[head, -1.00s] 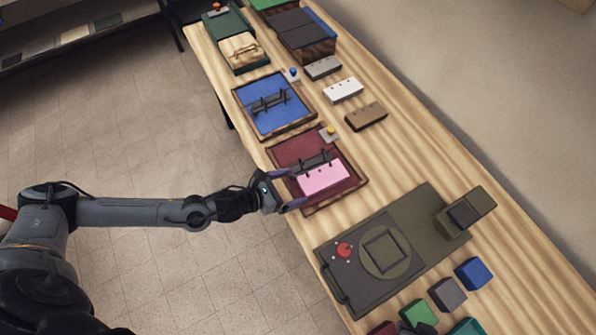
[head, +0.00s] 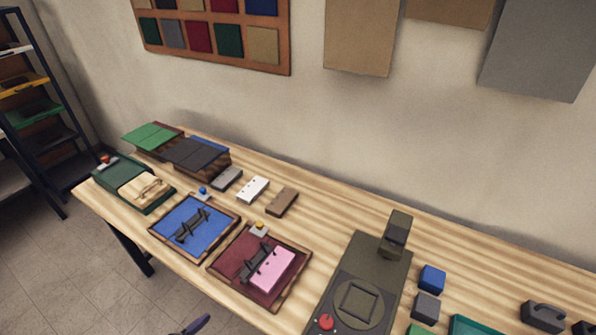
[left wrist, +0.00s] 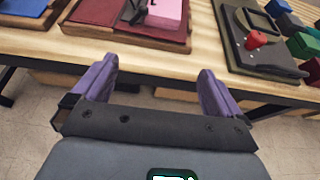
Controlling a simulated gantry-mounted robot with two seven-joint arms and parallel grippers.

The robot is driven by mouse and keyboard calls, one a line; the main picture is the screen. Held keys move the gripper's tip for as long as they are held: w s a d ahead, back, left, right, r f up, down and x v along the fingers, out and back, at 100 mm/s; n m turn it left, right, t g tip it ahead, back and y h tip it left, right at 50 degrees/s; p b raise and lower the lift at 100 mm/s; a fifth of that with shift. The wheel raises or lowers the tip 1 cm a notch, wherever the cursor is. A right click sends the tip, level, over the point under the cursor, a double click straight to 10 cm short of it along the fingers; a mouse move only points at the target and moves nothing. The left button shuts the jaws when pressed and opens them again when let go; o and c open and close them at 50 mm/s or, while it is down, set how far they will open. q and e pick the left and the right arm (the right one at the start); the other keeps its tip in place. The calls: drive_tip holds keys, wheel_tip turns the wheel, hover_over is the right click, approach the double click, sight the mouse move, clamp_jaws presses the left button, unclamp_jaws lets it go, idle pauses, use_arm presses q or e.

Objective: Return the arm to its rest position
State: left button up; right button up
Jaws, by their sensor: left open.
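My left gripper (left wrist: 155,85) is open and empty in the left wrist view, its two purple fingers apart in front of the table's front edge. The maroon tray (head: 230,264) holds a pink block (head: 270,270) beside a dark rack, and the tray also shows in the left wrist view (left wrist: 98,12). My right gripper is not in view.
A blue tray (head: 215,216) and a green box (head: 112,178) with a tan top stand left on the wooden table (head: 340,226). An olive machine (head: 375,275) with a red knob stands right, near several coloured blocks. Open floor (head: 60,270) lies in front.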

use_arm(q)
drive_tip(key=s+f, duration=0.3)
drive_tip(key=s, duration=0.1)
drive_tip(key=s+d+r+n, duration=0.2)
drive_tip(key=d+n, duration=0.2)
drive_tip(key=d, duration=0.2)
drive_tip(key=s+d+r+n, duration=0.1)
drive_tip(key=d+r+n, duration=0.1)
drive_tip(key=d+n, duration=0.3)
drive_tip(key=s+a+r+n+g+y, duration=0.1)
drive_tip(key=s+a+n+g+y, duration=0.4)
drive_tip(key=n, duration=1)
drive_tip(key=s+a+n+g+y, duration=0.1)
drive_tip(key=s+a+n+g, duration=0.2)
drive_tip(key=s+a+n, duration=0.85)
drive_tip(key=w+d+r+n+p, duration=0.2)
drive_tip(key=r+p, duration=1.1)
drive_tip(key=w+d+r+n+p, duration=0.2)
drive_tip(key=w+r+p, duration=0.1)
drive_tip(key=r+p, duration=1.1)
drive_tip(key=shift+r, duration=0.2)
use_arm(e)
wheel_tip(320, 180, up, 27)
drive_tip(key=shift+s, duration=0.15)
